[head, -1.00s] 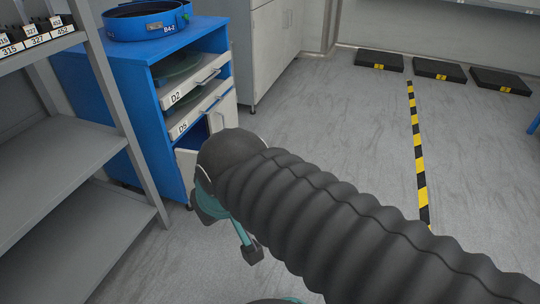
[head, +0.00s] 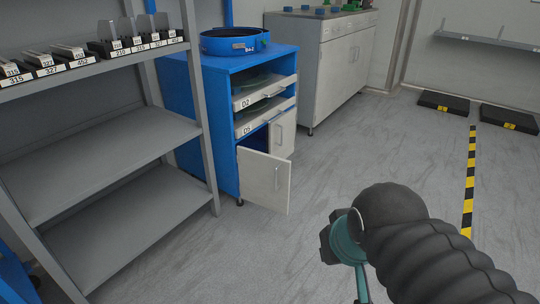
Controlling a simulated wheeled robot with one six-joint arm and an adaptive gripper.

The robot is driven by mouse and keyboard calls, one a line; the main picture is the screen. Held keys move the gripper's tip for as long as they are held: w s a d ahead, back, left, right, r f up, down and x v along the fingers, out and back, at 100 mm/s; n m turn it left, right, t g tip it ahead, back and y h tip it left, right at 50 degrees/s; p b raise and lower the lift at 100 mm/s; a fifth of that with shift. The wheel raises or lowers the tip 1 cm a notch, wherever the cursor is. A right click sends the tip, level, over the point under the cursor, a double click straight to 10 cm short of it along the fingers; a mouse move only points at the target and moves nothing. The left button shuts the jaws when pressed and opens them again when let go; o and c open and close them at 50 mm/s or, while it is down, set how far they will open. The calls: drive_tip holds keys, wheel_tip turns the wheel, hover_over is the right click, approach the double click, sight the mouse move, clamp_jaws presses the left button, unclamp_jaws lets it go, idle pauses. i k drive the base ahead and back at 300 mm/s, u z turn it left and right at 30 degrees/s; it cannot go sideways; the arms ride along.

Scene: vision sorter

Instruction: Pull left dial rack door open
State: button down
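The blue cabinet (head: 222,150), which I take to be the dial rack, stands left of centre. Its white left door (head: 262,182) is swung outward on its left edge, and part of the dark interior shows above it. A metal handle (head: 276,178) is on the door's face. The white right door (head: 287,130) looks shut. My gripper (head: 345,250) is at the lower right, to the right of the left door and apart from it in the picture. One teal finger runs down out of the frame, and the fingertips are not clearly seen. I see nothing held.
A grey shelf rack (head: 110,160) with labelled blocks stands close at the left. Shelves D2 and D5 sit above the doors, and a blue ring (head: 232,46) lies on top. Grey floor is free in front. Black pads (head: 447,103) and a striped floor line (head: 469,180) are right.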

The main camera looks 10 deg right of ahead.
sight(265, 179)
drive_tip(key=u, duration=0.7)
drive_tip(key=i, duration=1.3)
drive_tip(key=z, duration=0.65)
drive_tip(key=i, duration=0.4)
drive_tip(key=z, duration=0.35)
